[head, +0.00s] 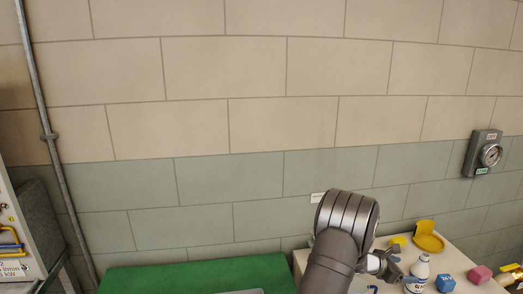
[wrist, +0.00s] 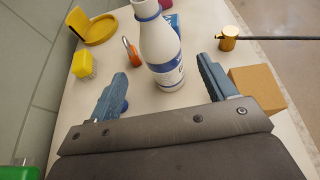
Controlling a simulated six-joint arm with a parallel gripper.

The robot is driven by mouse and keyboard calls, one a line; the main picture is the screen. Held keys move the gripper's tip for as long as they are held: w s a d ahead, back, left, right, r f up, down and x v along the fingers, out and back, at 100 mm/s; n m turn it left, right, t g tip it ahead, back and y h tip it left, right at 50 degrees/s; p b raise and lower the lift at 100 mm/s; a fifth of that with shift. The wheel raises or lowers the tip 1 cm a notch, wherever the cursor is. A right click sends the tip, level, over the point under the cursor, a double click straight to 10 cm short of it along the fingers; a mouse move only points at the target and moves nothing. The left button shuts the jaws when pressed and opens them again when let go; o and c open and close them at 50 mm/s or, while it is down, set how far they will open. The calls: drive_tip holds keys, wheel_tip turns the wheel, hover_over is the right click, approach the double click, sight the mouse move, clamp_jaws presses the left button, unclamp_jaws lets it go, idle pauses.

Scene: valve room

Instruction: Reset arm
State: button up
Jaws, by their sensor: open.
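My gripper (wrist: 167,95) is open in the wrist view, its two blue-grey fingers spread wide above the white table. A white bottle (wrist: 158,45) with a blue band and label stands ahead of it, roughly in line with the gap between the fingers. I cannot tell how far the fingertips are from the bottle. In the head view my gripper (head: 392,266) is small and partly hidden behind my dark arm. The bottle (head: 418,272) stands just to its right there.
The white table (head: 450,255) also holds a yellow dish (head: 428,238), a blue block (head: 445,283) and a pink block (head: 479,275). The wrist view shows a yellow brush (wrist: 84,65), an orange padlock (wrist: 131,51) and a cardboard box (wrist: 258,90). A green surface (head: 190,277) lies left.

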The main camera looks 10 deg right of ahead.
sight(423, 273)
drive_tip(key=x, duration=1.1)
wheel_tip(423, 273, up, 5)
drive_tip(key=shift+s+f, duration=0.1)
drive_tip(key=shift+f, duration=0.1)
drive_tip(key=shift+s+r, duration=0.3)
drive_tip(key=shift+s, duration=0.4)
drive_tip(key=shift+s+r, duration=0.25)
drive_tip(key=shift+s, duration=0.2)
drive_tip(key=shift+o, duration=0.2)
drive_tip(key=o, duration=0.5)
drive_tip(key=shift+c, duration=0.2)
